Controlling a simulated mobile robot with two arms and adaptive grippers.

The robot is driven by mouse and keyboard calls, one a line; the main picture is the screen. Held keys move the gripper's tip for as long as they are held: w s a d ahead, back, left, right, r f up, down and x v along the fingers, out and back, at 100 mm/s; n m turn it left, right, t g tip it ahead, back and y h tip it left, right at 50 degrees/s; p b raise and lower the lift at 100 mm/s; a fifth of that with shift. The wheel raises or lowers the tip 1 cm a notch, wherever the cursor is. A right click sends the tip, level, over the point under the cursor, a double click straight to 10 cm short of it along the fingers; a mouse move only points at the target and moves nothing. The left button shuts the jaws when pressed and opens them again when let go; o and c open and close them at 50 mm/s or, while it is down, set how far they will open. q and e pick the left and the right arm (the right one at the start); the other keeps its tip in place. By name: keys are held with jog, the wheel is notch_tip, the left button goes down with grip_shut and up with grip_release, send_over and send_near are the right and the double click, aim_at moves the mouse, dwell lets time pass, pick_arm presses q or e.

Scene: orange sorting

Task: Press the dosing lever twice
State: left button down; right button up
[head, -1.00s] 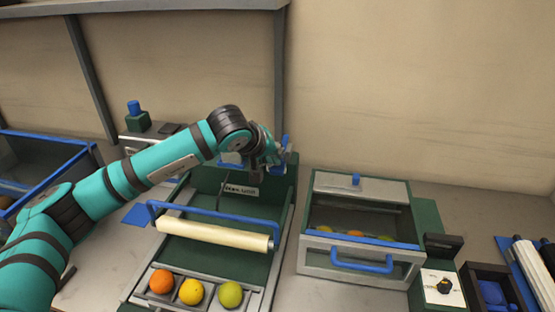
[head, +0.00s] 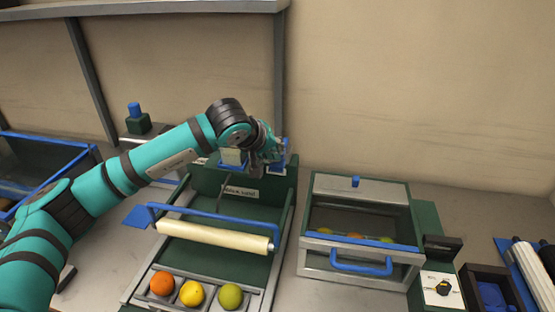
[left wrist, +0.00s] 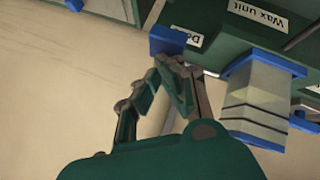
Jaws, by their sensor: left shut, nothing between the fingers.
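The wax unit (head: 240,191) is a green station with a white label, right of centre in the left wrist view (left wrist: 240,40). A blue lever end (left wrist: 168,38) beside a partly hidden label starting with "Do" looks like the dosing lever. In the head view the blue part by my fingers (head: 286,145) is mostly covered. My left gripper (head: 274,160) is shut and empty at the back right of the unit. Its fingertips (left wrist: 166,62) are at the blue lever end; I cannot tell whether they touch it. My right gripper is out of view.
A cream roller (head: 213,235) under a blue bar crosses the unit. An orange, a yellow and a green fruit (head: 191,292) sit in front compartments. A clear-lidded box with a blue handle (head: 360,267) stands to the right. A clear blue-rimmed reservoir (left wrist: 260,95) is close beside my fingers.

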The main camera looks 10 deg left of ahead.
pick_arm(q)
jog(key=shift+r, duration=0.8)
jog(key=shift+r, duration=0.1)
jog(key=shift+r+p, duration=1.3)
jog(key=shift+r, duration=1.15)
jog(key=r+n, duration=0.1)
jog(key=n, duration=0.4)
jog(key=d+r+n+p, duration=0.1)
jog(key=n, duration=0.5)
jog(key=r+n+h, duration=0.1)
jog(key=n, duration=0.4)
jog(key=shift+s+d+r+n, duration=0.2)
jog(key=shift+s+r+n, duration=0.05)
jog(key=shift+r+n, duration=0.15)
